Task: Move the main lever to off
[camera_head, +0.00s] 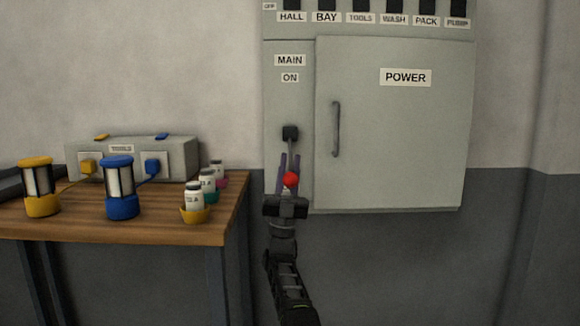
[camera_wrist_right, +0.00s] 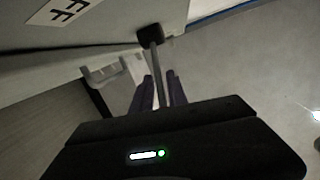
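The main lever (camera_head: 291,180) is on the left strip of the grey power cabinet, below the MAIN and ON labels. Its dark pivot block (camera_head: 290,132) is on the panel, and its grey rod runs down to a red knob. My right gripper (camera_head: 289,160) has its two dark fingers on either side of the lever, close together, shut on it. In the right wrist view the rod (camera_wrist_right: 155,60) runs between the fingers; the knob is hidden there. My left gripper is not in view.
The cabinet door (camera_head: 395,135) with its vertical handle (camera_head: 336,129) is shut, right of the lever. A row of switches is above. A wooden table (camera_head: 130,231) at left holds lanterns, small bottles and a grey box (camera_head: 120,138). The floor below the cabinet looks clear.

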